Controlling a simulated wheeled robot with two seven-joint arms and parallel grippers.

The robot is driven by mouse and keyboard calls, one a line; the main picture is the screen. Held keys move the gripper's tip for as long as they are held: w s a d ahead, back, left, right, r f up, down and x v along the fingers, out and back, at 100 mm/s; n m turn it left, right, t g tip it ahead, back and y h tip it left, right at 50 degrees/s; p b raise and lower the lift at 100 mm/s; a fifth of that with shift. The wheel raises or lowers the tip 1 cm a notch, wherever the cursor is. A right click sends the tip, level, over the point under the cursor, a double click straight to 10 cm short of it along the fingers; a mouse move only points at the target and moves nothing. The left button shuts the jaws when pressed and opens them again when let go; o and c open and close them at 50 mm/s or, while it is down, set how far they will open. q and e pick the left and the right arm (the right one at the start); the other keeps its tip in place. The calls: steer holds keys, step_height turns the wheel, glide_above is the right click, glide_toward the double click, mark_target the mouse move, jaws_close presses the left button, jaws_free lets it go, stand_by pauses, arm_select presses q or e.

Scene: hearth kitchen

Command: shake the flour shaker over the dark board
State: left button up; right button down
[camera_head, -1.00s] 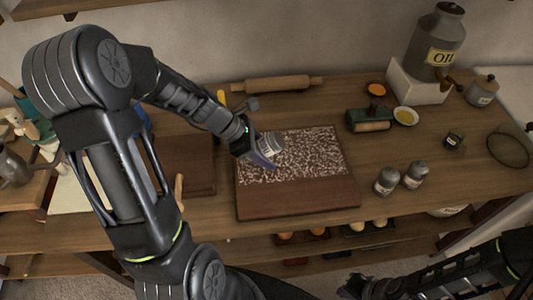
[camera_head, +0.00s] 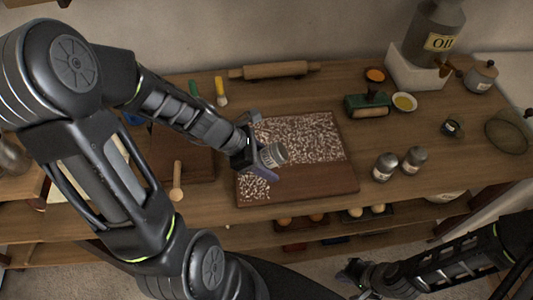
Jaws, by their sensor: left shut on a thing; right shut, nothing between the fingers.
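The dark board (camera_head: 310,185) lies on the table in the middle of the head view. White flour specks cover its far part and a patch at its near left; the near right part is bare brown. My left gripper (camera_head: 262,158) is shut on the flour shaker (camera_head: 274,154), a small grey cylinder held tilted above the board's left side. The arm and gripper hide part of the board's left edge. My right gripper (camera_head: 352,272) is shut and empty, low in front of the table's front edge.
Two similar shakers (camera_head: 384,167) (camera_head: 414,160) stand right of the board. A rolling pin (camera_head: 274,70) lies behind. Another brown board (camera_head: 195,165) lies left.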

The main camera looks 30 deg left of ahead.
arm_select(q)
steer(key=shift+s+d, duration=0.45)
steer(key=shift+s, duration=0.1)
steer(key=shift+s+d, duration=0.3)
steer(key=shift+d, duration=0.2)
steer(key=shift+w+a, duration=0.3)
steer(key=shift+a, duration=0.25)
steer(key=shift+d, duration=0.1)
